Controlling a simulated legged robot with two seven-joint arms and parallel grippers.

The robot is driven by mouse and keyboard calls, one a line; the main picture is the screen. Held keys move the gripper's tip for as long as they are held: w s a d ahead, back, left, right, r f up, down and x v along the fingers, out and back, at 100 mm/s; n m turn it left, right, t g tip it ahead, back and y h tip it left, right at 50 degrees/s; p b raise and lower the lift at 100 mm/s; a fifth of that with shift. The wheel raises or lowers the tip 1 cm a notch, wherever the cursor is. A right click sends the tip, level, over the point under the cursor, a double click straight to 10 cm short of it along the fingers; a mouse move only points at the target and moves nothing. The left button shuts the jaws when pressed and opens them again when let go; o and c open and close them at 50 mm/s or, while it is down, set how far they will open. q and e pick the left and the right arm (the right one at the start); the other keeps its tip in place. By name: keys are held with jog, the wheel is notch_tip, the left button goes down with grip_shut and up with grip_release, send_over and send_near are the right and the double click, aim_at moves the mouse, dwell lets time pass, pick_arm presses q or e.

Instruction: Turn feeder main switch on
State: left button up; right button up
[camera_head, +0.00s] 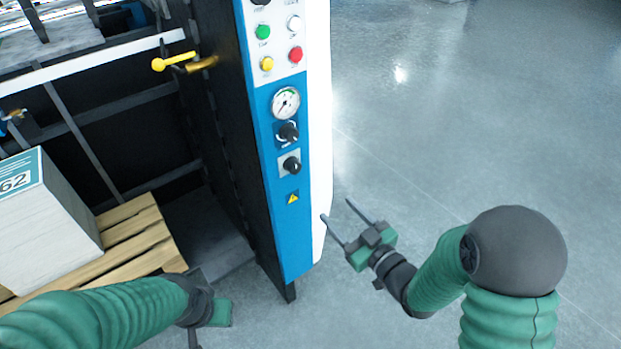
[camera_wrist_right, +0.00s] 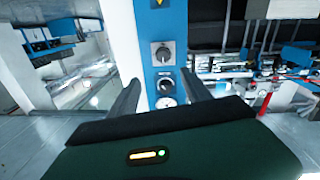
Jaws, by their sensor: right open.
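The feeder's blue control panel (camera_head: 268,190) stands upright in the head view. It carries two black rotary knobs, an upper one (camera_head: 288,132) and a lower one (camera_head: 292,164); their labels are too small to read. In the right wrist view the panel appears inverted, with the lower knob (camera_wrist_right: 162,53) beyond my fingers and the upper knob (camera_wrist_right: 165,85) between them in the picture. My right gripper (camera_head: 336,208) is open and empty, right of the panel and below the knobs, apart from them. My left gripper (camera_head: 207,318) is at the bottom, its fingers mostly hidden.
Above the knobs are a pressure gauge (camera_head: 286,102) and several coloured buttons, including green (camera_head: 263,32) and red (camera_head: 296,54). A yellow warning label (camera_head: 293,198) is below. A paper stack (camera_head: 50,235) on a wooden pallet (camera_head: 140,240) stands left. Floor at right is clear.

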jog(key=w+a, duration=0.2)
jog(key=a, duration=0.3)
send_near(294, 171)
jog(key=w, duration=0.2)
jog(key=w+a, duration=0.1)
jog(key=w, duration=0.2)
jog(key=shift+w+f+b, duration=0.1)
jog(key=shift+b, duration=0.3)
jog(key=w+a, duration=0.1)
jog(key=a, duration=0.1)
jog(key=w+a, duration=0.1)
jog(key=shift+w+a, duration=0.25)
jog(key=shift+a, duration=0.4)
jog(key=shift+d, duration=0.85)
jog(key=c, duration=0.5)
jog(key=shift+c, duration=1.2)
pick_arm(q)
jog(key=shift+s+a+f, duration=0.1)
jog(key=shift+a+f, duration=0.2)
jog(key=shift+a, duration=0.2)
jog(key=shift+s+a+f, duration=0.1)
jog(key=shift+a+f, duration=0.2)
jog(key=shift+a, duration=0.2)
pick_arm(e)
jog(key=shift+a+r, duration=0.25)
jog(key=shift+a, duration=0.1)
grip_shut()
